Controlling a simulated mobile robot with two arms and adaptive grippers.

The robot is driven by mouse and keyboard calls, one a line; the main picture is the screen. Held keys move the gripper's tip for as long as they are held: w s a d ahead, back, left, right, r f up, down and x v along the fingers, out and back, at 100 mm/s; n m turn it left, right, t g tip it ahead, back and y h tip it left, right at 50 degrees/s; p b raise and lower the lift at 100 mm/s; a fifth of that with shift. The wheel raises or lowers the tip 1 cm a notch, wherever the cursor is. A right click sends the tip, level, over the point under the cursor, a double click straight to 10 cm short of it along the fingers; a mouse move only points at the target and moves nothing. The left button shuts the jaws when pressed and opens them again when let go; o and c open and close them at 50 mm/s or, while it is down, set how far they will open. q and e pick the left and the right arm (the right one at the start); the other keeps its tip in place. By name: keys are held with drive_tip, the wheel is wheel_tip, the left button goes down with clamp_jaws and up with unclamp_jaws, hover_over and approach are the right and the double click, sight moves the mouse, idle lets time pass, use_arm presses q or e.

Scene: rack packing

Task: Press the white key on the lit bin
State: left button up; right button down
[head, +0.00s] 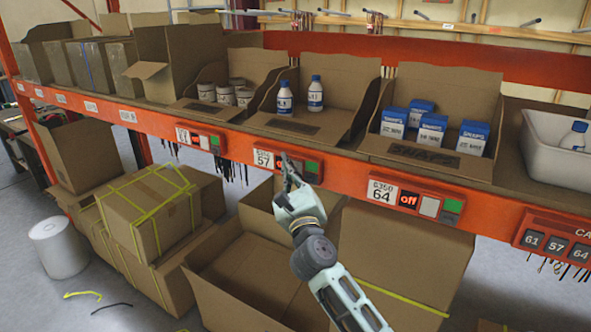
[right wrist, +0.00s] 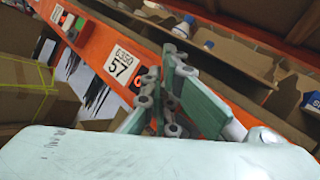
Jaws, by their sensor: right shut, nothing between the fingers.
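The module labelled 57 (head: 263,158) is on the orange rail below the bin with two white bottles (head: 315,93). Its display is mostly hidden behind my right gripper (head: 287,160), which is shut and empty. The white key (head: 298,165) of this module is partly hidden beside the fingertips, and a bright green key (head: 312,167) is to its right. I cannot tell whether the fingertips touch the module. In the right wrist view the 57 label (right wrist: 119,66) is left of the fingers, and they cover the keys. The module labelled 64 (head: 381,192) shows "off" in red.
Bins with white jars (head: 225,94) and blue-white boxes (head: 432,130) flank the bottle bin. A white tub (head: 555,140) stands at the right. Open cardboard boxes (head: 225,270) lie below the rail. A panel with 61, 57 and 64 (head: 556,244) is at far right.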

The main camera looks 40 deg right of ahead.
drive_tip(key=shift+d, duration=0.15)
idle(0.4)
drive_tip(key=shift+s+a, duration=0.3)
drive_tip(key=shift+a, duration=0.5)
drive_tip(key=shift+a+p, duration=0.1)
drive_tip(key=shift+p, duration=0.2)
drive_tip(key=shift+s+a+p, duration=0.1)
drive_tip(key=shift+s+a, duration=0.2)
drive_tip(key=shift+a, duration=0.45)
drive_tip(key=shift+s+a+p, duration=0.15)
drive_tip(key=shift+s+a, duration=0.2)
drive_tip(key=shift+a, duration=0.4)
drive_tip(key=shift+s+a+p, duration=0.1)
drive_tip(key=shift+s+a, duration=0.2)
drive_tip(key=shift+a, duration=0.45)
